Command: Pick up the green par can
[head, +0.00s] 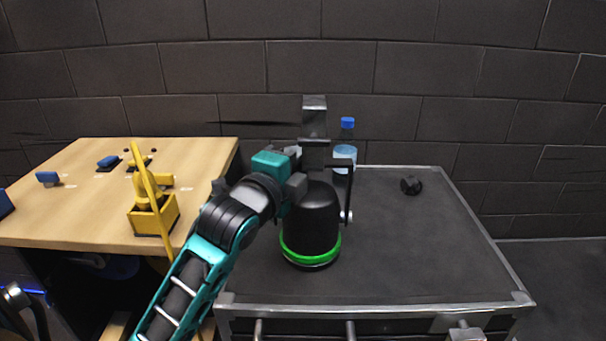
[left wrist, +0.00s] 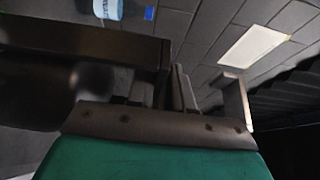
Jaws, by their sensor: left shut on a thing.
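The green par can (head: 311,215) is a black, rounded can with a glowing green ring around its lower rim. It stands upright, low over or on the dark case top; I cannot tell whether it touches. A bracket with a small knob shows at its right side. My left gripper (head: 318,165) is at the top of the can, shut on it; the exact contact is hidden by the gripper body. In the left wrist view, a dark, blurred shape fills the left side, and the grip itself is not clear. My right gripper is not in view.
The flight case (head: 440,266) has a metal rim and a mostly clear right side. A blue-capped bottle (head: 346,140) stands behind the can. A small black knob (head: 411,185) lies at the back right. A wooden table (head: 80,204) at left holds a yellow holder (head: 152,219) and blue blocks.

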